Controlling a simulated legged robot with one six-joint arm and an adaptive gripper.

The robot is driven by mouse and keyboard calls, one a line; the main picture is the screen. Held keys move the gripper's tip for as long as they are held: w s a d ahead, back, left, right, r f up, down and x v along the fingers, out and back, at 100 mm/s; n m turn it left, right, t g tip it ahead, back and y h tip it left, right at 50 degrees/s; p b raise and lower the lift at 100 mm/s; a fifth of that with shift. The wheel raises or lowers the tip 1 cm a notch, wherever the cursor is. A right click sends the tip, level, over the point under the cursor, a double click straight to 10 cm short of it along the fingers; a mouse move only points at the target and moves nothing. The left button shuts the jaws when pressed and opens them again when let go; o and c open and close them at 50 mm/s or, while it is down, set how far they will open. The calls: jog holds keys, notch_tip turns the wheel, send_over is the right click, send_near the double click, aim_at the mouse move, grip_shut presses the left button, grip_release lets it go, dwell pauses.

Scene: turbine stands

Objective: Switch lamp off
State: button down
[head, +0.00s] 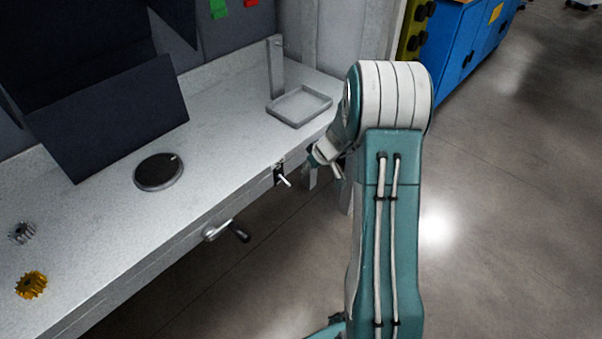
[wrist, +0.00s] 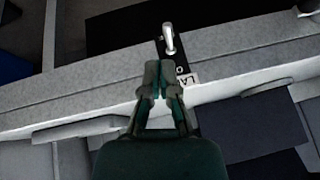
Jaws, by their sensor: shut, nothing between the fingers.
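The lamp switch is a light metal lever (head: 285,181) on a small black plate (head: 278,174) on the bench's front edge. In the wrist view the lever (wrist: 169,40) stands just beyond my fingertips, above a white label (wrist: 188,80) that partly reads "LA". My gripper (wrist: 160,68) is shut and empty, with a small apparent gap to the lever; whether they touch I cannot tell. In the head view my gripper (head: 310,165) is just right of the switch, partly hidden by my arm. The lamp itself I cannot make out.
On the bench (head: 225,110) are a grey tray (head: 299,106), a round dark disc (head: 159,172), a yellow gear (head: 31,285) and a grey gear (head: 21,233). A crank handle (head: 228,231) juts from the front edge left of the switch. The floor at right is open.

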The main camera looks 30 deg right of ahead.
jog(key=s+d+r, duration=0.2)
jog(key=s+d, duration=0.1)
jog(key=s, duration=0.3)
jog(key=shift+s+r, duration=0.15)
jog(key=shift+r, duration=0.25)
